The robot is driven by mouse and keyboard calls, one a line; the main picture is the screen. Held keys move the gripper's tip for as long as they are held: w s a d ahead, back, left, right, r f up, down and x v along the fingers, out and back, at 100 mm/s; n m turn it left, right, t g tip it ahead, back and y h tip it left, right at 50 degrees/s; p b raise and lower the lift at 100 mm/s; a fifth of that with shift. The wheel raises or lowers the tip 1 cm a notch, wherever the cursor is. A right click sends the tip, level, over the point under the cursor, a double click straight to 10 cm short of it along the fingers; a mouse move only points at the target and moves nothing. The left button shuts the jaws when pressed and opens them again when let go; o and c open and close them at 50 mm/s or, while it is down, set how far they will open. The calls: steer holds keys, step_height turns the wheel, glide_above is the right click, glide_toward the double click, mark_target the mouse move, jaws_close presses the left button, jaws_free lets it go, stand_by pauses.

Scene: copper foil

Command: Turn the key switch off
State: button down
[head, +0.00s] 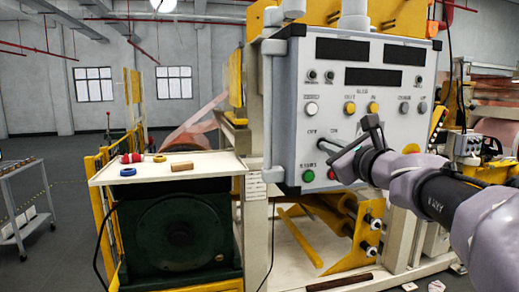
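The grey control panel (288,110) fills the upper middle of the head view. On its lower left part is a small key switch (322,142), between and just below two short printed labels. It is too small to tell which way the key points. My gripper (338,156) reaches in from the right, with its dark finger end close to the panel, just below and right of the key switch. I cannot tell whether it touches the key. The fingers overlap in this view, so their opening does not show. My gripper and wrist cover part of the panel's lower right.
A green button (307,176) and a red button (332,174) sit just below the key switch. Several yellow and pale buttons lie above it. A white table (215,172) with small items stands left of the panel. Yellow machine frames (360,248) lie below.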

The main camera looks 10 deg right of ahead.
steer(key=shift+r, duration=0.1)
stand_by(0.3)
steer(key=c, duration=1.6)
jaws_free()
